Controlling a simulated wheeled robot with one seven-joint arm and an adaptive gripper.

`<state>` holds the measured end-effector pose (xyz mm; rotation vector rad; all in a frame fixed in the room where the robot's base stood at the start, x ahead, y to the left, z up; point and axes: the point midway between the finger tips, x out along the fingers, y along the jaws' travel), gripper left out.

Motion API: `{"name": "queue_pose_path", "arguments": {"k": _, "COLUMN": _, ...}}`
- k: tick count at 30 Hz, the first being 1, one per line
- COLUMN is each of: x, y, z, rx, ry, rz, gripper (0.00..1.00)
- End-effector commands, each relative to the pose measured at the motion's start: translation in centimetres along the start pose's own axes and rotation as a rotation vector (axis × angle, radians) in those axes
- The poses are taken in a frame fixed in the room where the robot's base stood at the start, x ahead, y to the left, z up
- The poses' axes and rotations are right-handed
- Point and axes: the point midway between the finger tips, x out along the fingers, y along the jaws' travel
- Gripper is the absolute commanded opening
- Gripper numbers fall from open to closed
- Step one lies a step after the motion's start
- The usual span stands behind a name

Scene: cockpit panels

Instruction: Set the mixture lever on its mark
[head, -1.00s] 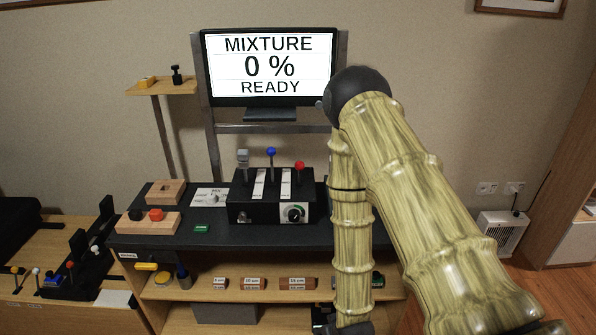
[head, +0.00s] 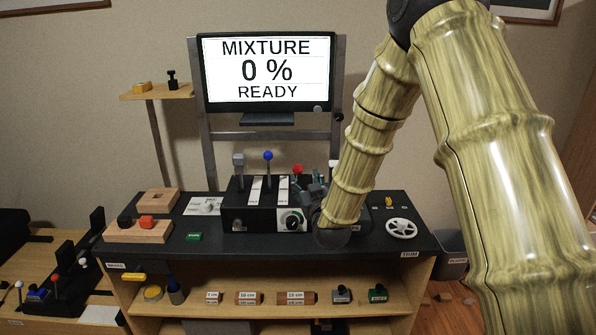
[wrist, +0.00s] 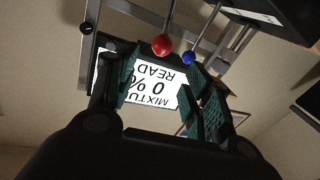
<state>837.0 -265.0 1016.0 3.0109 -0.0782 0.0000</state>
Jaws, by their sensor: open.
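The lever box (head: 262,218) stands on the dark desk top with a grey-knobbed lever (head: 238,160), a blue-balled lever (head: 268,156) and a red-balled lever (head: 297,169). I cannot read which lever is labelled mixture. My gripper (head: 315,185) is at the right end of the box, close to the red lever, with its fingers apart. In the wrist view my gripper (wrist: 162,88) is open and empty. The red ball (wrist: 162,45) shows beyond the gap between the fingers, and the blue ball (wrist: 188,58) is near the other finger. The screen (head: 268,72) reads MIXTURE 0 % READY.
A white wheel (head: 401,228) lies to the right. Wooden blocks with black and red knobs (head: 146,223) stand to the left.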

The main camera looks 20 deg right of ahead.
Motion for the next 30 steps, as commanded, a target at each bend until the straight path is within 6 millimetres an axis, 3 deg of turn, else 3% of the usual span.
{"name": "queue_pose_path", "arguments": {"k": 18, "x": 8.8, "y": 0.0, "z": 0.0, "rx": 0.0, "ry": -0.003, "rz": 0.0, "gripper": 0.51}}
{"name": "queue_pose_path", "arguments": {"k": 30, "x": 9.8, "y": 0.0, "z": 0.1, "rx": 0.0, "ry": -0.003, "rz": 0.0, "gripper": 0.51}}
